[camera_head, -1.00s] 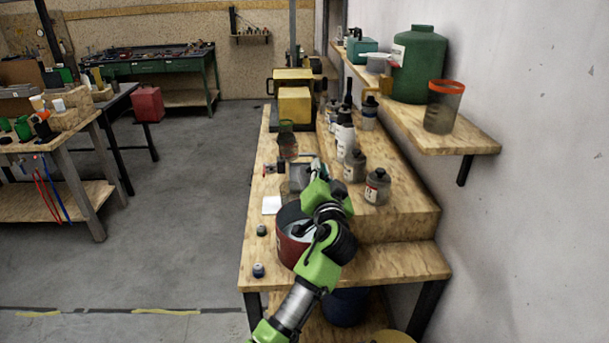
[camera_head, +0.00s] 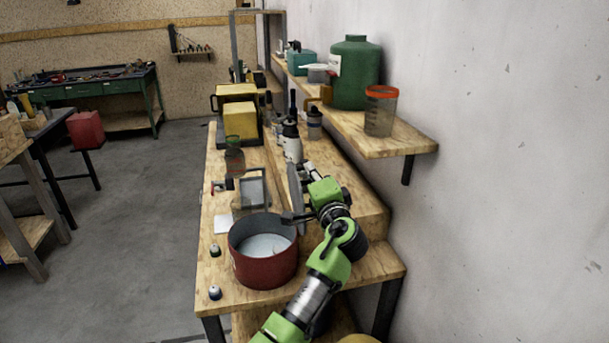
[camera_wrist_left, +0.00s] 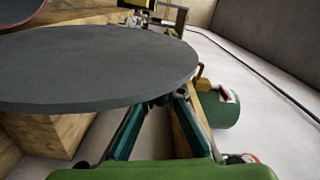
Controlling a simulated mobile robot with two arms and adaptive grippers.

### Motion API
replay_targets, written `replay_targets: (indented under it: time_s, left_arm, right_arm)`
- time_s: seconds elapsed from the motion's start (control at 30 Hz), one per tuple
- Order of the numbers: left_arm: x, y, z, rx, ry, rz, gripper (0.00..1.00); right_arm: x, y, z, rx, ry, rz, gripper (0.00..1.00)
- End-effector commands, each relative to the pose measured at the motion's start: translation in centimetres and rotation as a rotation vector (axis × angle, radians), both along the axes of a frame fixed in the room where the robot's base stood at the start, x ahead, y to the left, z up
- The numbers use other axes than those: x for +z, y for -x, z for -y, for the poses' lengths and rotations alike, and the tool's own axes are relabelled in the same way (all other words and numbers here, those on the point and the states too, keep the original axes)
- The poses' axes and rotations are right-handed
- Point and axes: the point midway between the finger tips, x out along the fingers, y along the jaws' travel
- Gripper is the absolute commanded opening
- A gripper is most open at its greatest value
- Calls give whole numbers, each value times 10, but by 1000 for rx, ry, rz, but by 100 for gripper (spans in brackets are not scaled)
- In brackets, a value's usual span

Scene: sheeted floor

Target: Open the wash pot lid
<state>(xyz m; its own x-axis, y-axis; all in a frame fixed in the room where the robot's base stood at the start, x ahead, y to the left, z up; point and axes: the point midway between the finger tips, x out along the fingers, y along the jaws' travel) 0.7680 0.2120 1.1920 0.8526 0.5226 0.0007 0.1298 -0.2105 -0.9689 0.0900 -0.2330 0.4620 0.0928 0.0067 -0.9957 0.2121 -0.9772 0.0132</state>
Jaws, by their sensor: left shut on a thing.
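The red wash pot (camera_head: 262,270) stands on the near part of the wooden bench, its top open and a pale interior showing. The grey lid (camera_head: 295,188) is off the pot, seen nearly edge-on and standing steeply behind and right of it. In the left wrist view the lid (camera_wrist_left: 95,68) is a broad flat grey disc. My left gripper (camera_head: 308,172) is shut on the lid's edge; its fingers (camera_wrist_left: 168,102) meet the rim in the left wrist view. The exact contact is partly hidden under the disc. My right gripper is not in view.
White and grey bottles (camera_head: 292,142) stand on the raised step behind the lid. A green jug (camera_head: 357,75) and an orange-rimmed beaker (camera_head: 380,112) sit on the wall shelf (camera_head: 400,142). A grey metal frame (camera_head: 254,190) and a small jar (camera_head: 234,158) are beyond the pot.

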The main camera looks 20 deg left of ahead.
Motion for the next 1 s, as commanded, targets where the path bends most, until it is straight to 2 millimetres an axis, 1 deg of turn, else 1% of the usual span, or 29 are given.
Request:
replay_targets:
  time_s: [0.13, 0.47, 0.5, 0.57, 0.87, 1.0]
  left_arm:
    - [1, -1, 3, -1, -13, -5, 0]
    - [0, -2, 3, -2, -14, -7, 0]
    - [0, -2, 3, -2, -14, -7, 12]
    - [0, -1, 3, -2, -14, -7, 26]
    - [-1, -1, 3, 0, -13, -8, 26]
    - [-1, 5, 7, -1, -11, -9, 26]
  right_arm:
    - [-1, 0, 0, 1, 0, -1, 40]
    - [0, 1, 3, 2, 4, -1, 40]
    - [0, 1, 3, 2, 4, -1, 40]
    - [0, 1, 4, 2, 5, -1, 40]
    - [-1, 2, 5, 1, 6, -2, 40]
    - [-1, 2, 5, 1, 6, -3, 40]
